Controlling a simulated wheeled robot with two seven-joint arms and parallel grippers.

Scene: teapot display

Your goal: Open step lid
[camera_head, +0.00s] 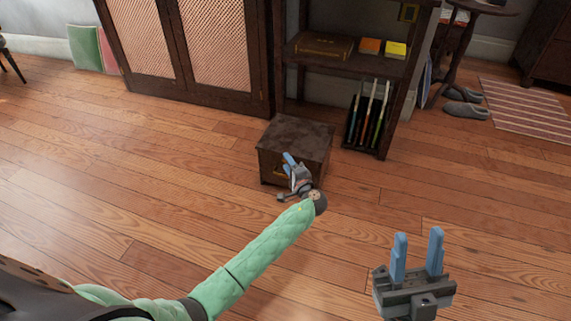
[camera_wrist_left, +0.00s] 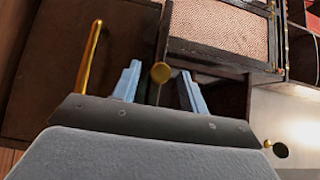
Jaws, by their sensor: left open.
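A low dark wooden step box (camera_head: 268,162) stands on the floor in the head view. Its flat lid (camera_head: 300,131) looks shut. My left gripper (camera_head: 292,160) is at the front of the box and hides part of that face. In the left wrist view, the open blue fingers of my left gripper (camera_wrist_left: 158,72) point at the box, with a round gold knob (camera_wrist_left: 160,73) showing between their tips. I cannot tell whether they touch it. A long gold handle (camera_wrist_left: 90,55) is to their left on a dark wooden face. My right gripper (camera_head: 418,240) is open and empty at the lower right.
A shelf (camera_head: 345,62) with books stands behind the box, with upright books (camera_head: 367,115) low down to its right. A cabinet with lattice doors (camera_head: 215,45) is behind to the left. Slippers (camera_head: 463,112) and a striped rug (camera_head: 525,115) lie at right. The wooden floor in front is clear.

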